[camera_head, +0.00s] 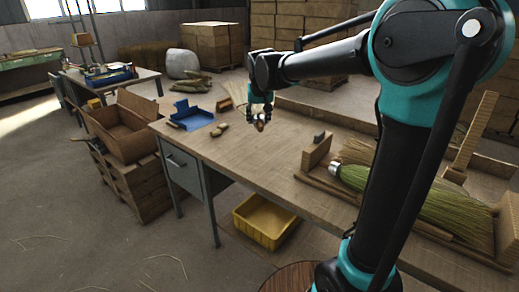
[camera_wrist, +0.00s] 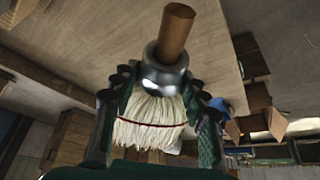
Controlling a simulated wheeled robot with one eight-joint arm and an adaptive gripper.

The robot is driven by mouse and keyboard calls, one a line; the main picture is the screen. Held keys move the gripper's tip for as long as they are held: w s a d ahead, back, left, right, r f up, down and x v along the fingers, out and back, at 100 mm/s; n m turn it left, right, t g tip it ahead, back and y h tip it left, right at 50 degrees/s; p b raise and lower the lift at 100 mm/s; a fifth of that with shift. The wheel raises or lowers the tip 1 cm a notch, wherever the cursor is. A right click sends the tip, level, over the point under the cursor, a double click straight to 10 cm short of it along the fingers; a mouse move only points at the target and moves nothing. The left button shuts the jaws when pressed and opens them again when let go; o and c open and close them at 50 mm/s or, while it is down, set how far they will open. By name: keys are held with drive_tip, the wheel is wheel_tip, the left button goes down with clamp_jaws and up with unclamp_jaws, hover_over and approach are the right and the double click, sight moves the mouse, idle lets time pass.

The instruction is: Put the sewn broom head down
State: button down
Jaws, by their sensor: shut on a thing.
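The sewn broom head (camera_wrist: 150,122) is between the fingers of my gripper (camera_wrist: 160,82) in the wrist view. It has pale bristles with a dark red stitch line, a shiny metal collar (camera_wrist: 164,72) and a short wooden handle stub (camera_wrist: 176,32). My gripper (camera_head: 261,112) is shut on it, above the far left part of the wooden workbench (camera_head: 240,150) in the head view. There the head is mostly hidden by the fingers; a brown end shows below them. I cannot tell its exact height over the bench.
Green broom bristles (camera_head: 440,205) and a wooden block (camera_head: 316,151) are to the right. A cardboard box (camera_head: 125,130) stands left; a yellow bin (camera_head: 265,222) is below. Bare bench top lies between.

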wheel_tip(320, 180, down, 20)
drive_tip(key=shift+r, duration=0.2)
idle(0.4)
drive_tip(key=c, duration=0.8)
unclamp_jaws()
drive_tip(key=shift+f, duration=0.1)
drive_tip(key=v, duration=1.2)
